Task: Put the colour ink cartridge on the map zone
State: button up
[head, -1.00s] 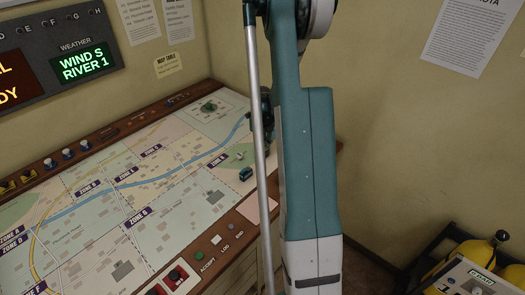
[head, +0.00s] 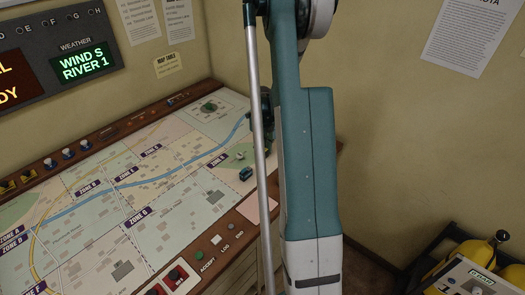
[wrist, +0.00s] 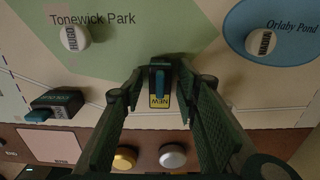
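Two small dark cartridge-like blocks with teal parts lie on the map table (head: 180,200). In the wrist view one block (wrist: 160,82), with a teal strip and a yellow label reading "NEW" upside down, stands between the fingertips of my gripper (wrist: 163,80). The fingers are apart, with a gap on each side of it. The other block (wrist: 55,104) lies to the left, its label unreadable; it shows in the head view too (head: 246,174). I cannot tell which is the colour cartridge. My arm hides the first block in the head view.
Two pale discs stand on the map, one on Tonewick Park (wrist: 75,37) and one on Orlaby Pond (wrist: 261,41). A gold knob (wrist: 125,157) and a silver knob (wrist: 172,156) sit on the brown front strip. The zone-labelled middle of the map is mostly clear.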

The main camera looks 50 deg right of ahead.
aim_at(262, 146)
notch_tip(262, 146, up, 12)
jog(key=shift+r, duration=0.1)
dwell(0.6)
dwell(0.5)
jog(key=shift+a, duration=0.1)
jog(key=s+a+r+n+t, duration=0.1)
jog(key=a+r+n, duration=0.5)
jog(key=a, duration=0.4)
jog(key=a+r+n+t+h, duration=0.1)
jog(key=a+r+n, duration=0.4)
jog(key=a, duration=0.4)
jog(key=s+a+r+n+t, duration=0.1)
jog(key=a+r+n, duration=0.5)
jog(key=a, duration=0.4)
jog(key=s+a+r+n+t, duration=0.1)
jog(key=s+a+n+t, duration=0.1)
jog(key=s+a+n, duration=0.6)
jog(key=s+a+r+n+t+y, duration=0.1)
jog(key=s+a+n+t, duration=0.1)
jog(key=s+a+n, duration=0.5)
jog(key=shift+s+a+n, duration=0.4)
jog(key=shift+a+n, duration=1.6)
jog(key=shift+a, duration=1.9)
